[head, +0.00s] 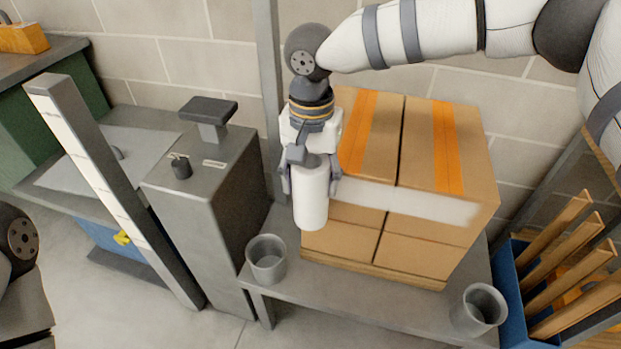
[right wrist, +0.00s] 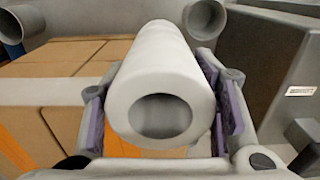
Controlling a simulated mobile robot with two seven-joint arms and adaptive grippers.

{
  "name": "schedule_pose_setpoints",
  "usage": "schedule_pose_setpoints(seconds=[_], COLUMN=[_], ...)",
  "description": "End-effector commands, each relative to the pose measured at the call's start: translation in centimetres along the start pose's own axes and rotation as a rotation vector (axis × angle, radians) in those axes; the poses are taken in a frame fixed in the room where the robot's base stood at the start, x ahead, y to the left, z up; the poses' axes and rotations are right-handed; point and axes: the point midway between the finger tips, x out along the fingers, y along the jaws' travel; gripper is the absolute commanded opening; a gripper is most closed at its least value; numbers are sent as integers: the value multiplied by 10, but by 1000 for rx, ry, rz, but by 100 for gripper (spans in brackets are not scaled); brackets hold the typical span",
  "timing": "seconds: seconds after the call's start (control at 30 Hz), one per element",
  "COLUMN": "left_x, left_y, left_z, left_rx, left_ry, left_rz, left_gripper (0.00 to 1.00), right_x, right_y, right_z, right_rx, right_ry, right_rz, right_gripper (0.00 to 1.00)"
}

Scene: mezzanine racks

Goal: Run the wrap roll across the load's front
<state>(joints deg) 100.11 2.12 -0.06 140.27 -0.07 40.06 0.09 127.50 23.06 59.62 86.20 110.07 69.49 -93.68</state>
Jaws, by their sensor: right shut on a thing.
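The white wrap roll (head: 312,212) hangs upright in my right gripper (head: 311,183), at the left end of the load's front. The right wrist view shows the roll (right wrist: 160,80) end-on with its hollow core, between the purple-padded fingers of the right gripper (right wrist: 165,105). The load (head: 412,240) is a block of brown cartons with orange tape on top. A white band of film (head: 410,201) lies across its front from near the roll almost to the right corner. The load also shows in the wrist view (right wrist: 75,55). My left gripper is out of view.
The load stands on a grey table (head: 350,305). One grey cup (head: 266,262) is at the table's left corner, another (head: 480,308) at the front right. A grey cabinet (head: 215,215) stands close left. A blue bin (head: 515,290) with wooden slats is at right.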

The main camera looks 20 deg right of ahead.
Motion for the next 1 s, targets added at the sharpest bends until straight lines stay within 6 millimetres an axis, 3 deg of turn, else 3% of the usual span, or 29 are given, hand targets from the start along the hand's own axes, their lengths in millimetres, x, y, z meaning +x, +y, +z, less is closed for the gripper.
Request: schedule_pose_setpoints(seconds=[1.0], left_x=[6], left_y=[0], left_z=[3], left_rx=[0], left_ry=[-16], left_rz=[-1], left_gripper=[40], right_x=[0], right_y=[0], right_z=[-16], right_rx=[1], right_ry=[0], right_rz=[-1], right_gripper=[23])
